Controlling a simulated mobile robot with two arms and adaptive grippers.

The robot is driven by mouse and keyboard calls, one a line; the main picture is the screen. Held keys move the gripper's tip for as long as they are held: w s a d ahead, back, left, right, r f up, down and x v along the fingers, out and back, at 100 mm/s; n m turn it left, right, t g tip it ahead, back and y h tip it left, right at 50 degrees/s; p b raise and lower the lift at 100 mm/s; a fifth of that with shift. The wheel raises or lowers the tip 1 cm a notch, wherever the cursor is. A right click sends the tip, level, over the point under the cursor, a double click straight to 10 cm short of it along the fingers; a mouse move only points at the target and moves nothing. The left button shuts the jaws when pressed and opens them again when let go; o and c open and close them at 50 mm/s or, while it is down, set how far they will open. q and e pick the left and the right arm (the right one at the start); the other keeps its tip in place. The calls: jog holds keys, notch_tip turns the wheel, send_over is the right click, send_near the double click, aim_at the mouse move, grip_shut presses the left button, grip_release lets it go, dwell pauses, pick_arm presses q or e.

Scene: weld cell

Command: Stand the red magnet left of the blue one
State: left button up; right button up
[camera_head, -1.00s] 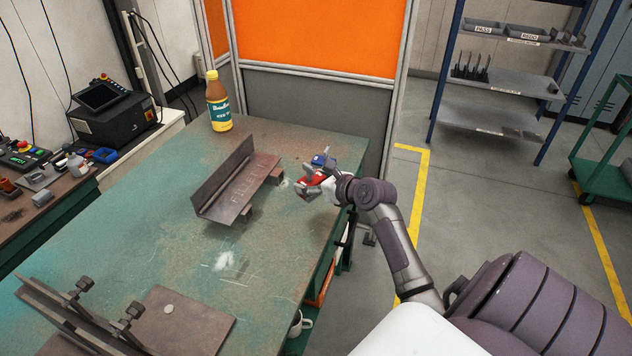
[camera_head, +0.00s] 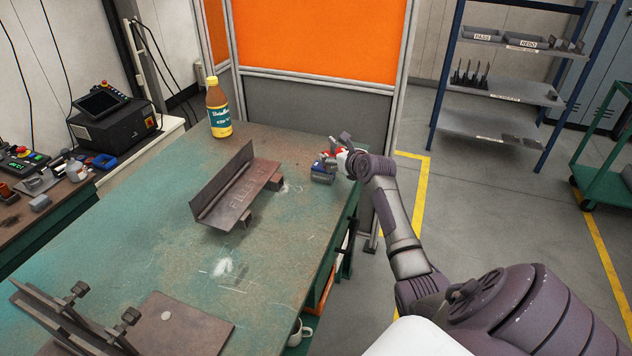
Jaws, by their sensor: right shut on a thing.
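The blue magnet (camera_head: 322,173) stands on the green table (camera_head: 215,268) near its far right edge. My right gripper (camera_head: 335,158) is at that corner, just behind and above the blue magnet in the picture. It is shut on the red magnet (camera_head: 338,152), of which only a small part shows between the fingers. I cannot tell whether the red magnet touches the blue one or the table. My left gripper is out of view.
An angled steel part (camera_head: 238,190) lies on the table left of the magnets. A brown bottle (camera_head: 218,108) stands at the back. A clamped plate (camera_head: 178,325) is at the front left. An orange-and-grey screen (camera_head: 315,105) stands behind the table.

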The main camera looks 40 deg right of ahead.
jog(key=a+f, duration=0.1)
jog(key=w+a+f, duration=0.1)
jog(key=a, duration=0.1)
jog(key=w+a, duration=0.1)
jog(key=a, duration=0.1)
jog(key=shift+a+f+p, duration=0.25)
jog(key=shift+f+p, duration=0.05)
jog(key=shift+f, duration=0.1)
jog(key=shift+a+f, duration=0.15)
jog(key=shift+f, duration=0.1)
jog(key=shift+w+f, duration=0.1)
jog(key=shift+f, duration=1.8)
jog(key=o, duration=1.4)
jog(key=shift+f, duration=0.25)
jog(key=shift+c, duration=0.2)
jog(key=o, duration=0.5)
jog(key=shift+r, duration=0.1)
jog(key=shift+c, duration=0.2)
jog(key=p+v, duration=0.1)
jog(key=v, duration=1.1)
